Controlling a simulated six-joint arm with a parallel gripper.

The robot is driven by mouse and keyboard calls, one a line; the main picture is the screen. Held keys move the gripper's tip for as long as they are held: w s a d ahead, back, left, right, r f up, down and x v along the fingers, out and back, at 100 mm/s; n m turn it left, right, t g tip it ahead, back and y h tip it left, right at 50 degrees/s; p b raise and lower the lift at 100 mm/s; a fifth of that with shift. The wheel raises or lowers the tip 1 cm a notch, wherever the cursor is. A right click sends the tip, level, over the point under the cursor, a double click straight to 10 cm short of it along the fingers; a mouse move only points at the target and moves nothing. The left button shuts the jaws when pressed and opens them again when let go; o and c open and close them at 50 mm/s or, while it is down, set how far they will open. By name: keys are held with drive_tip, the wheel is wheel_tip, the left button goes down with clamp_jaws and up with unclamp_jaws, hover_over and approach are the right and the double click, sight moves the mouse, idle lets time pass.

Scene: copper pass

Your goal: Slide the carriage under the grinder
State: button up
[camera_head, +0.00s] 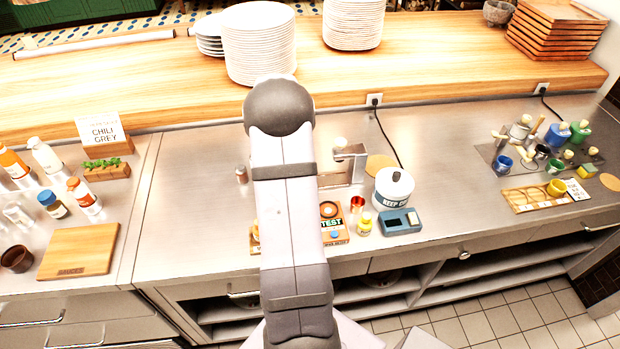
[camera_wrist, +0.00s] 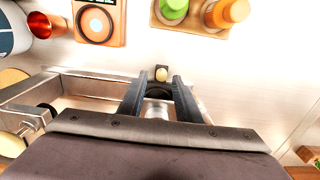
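My gripper (camera_wrist: 157,80) is open in the wrist view, its two dark fingers spread apart. A small cream knob on a dark base (camera_wrist: 161,74) shows in the gap near the fingertips; I cannot tell if either finger touches it. A round dark part with a pale metal piece lies lower between the fingers, partly hidden. A metal frame (camera_wrist: 92,82) runs left of the fingers; it also shows right of my arm in the head view (camera_head: 350,158). I cannot clearly tell which parts are the carriage and the grinder. My arm hides the gripper in the head view.
A copper cup (camera_head: 357,204), an orange test device (camera_head: 332,226), a yellow bottle (camera_head: 364,226), a white canister (camera_head: 393,188) and a blue-grey device (camera_head: 399,222) stand near the counter's front. In the wrist view, a tray with green and orange items (camera_wrist: 202,28) lies ahead. Steel counter left of my arm is mostly clear.

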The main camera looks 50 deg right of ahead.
drive_tip(key=shift+r+p, duration=1)
drive_tip(key=shift+r, duration=0.55)
drive_tip(key=a+r+n, duration=0.2)
drive_tip(key=a, duration=0.8)
drive_tip(key=a+r+n, duration=0.2)
drive_tip(key=a+n, duration=0.1)
drive_tip(key=a, duration=0.7)
drive_tip(key=s+a+n, duration=0.4)
drive_tip(key=s+a, duration=0.6)
drive_tip(key=a, duration=0.4)
wheel_tip(320, 180, down, 12)
drive_tip(key=b, duration=1.2)
drive_tip(key=shift+w+d+b, duration=0.15)
drive_tip(key=shift+w+b, duration=0.1)
drive_tip(key=shift+b, duration=0.1)
